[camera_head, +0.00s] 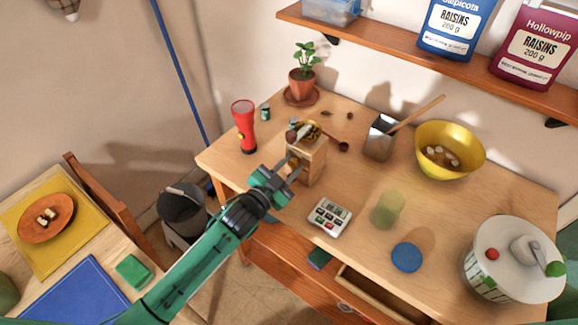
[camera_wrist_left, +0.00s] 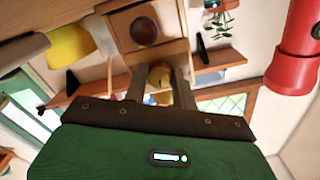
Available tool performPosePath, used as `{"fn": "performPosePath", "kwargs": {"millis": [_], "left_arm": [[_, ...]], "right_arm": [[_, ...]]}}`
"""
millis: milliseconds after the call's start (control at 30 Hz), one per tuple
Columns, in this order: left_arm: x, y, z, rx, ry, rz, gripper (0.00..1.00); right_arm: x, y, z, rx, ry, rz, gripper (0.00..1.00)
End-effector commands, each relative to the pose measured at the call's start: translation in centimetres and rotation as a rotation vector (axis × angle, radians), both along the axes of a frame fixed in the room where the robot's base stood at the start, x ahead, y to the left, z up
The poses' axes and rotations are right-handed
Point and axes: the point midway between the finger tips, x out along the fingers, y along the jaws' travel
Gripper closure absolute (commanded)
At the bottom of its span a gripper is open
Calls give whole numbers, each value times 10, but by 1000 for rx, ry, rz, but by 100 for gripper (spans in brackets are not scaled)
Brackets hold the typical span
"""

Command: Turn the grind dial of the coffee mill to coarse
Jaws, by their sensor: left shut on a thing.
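The coffee mill (camera_head: 308,160) is a wooden box standing upright on the wooden table, with a rounded top of dark and yellowish parts. In the left wrist view, the mill (camera_wrist_left: 122,28) shows upside down with a round dark knob (camera_wrist_left: 143,31) on its front face. My left gripper (camera_head: 289,167) is at the front left side of the mill. In the left wrist view, its two fingers (camera_wrist_left: 160,84) are shut on a round brass-coloured part, the grind dial (camera_wrist_left: 160,72). Any mark or setting on the dial cannot be read. My right gripper is not in view.
A red torch (camera_head: 244,126) stands left of the mill. A calculator (camera_head: 330,217), a green cup (camera_head: 388,210) and a blue disc (camera_head: 406,257) lie to the right. A metal container (camera_head: 380,140) and a yellow bowl (camera_head: 449,150) stand behind. A table drawer (camera_head: 375,294) hangs open in front.

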Motion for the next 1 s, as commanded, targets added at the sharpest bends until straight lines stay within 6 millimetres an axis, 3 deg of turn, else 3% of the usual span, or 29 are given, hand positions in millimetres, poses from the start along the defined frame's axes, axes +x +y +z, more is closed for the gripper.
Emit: {"fn": "performPosePath", "kwargs": {"millis": [600, 1000], "left_arm": [[0, 0, 1, 463, -337, -1, 96], [0, 0, 0, 658, -478, 0, 96]], "right_arm": [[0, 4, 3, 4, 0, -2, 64], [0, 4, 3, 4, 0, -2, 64]]}}
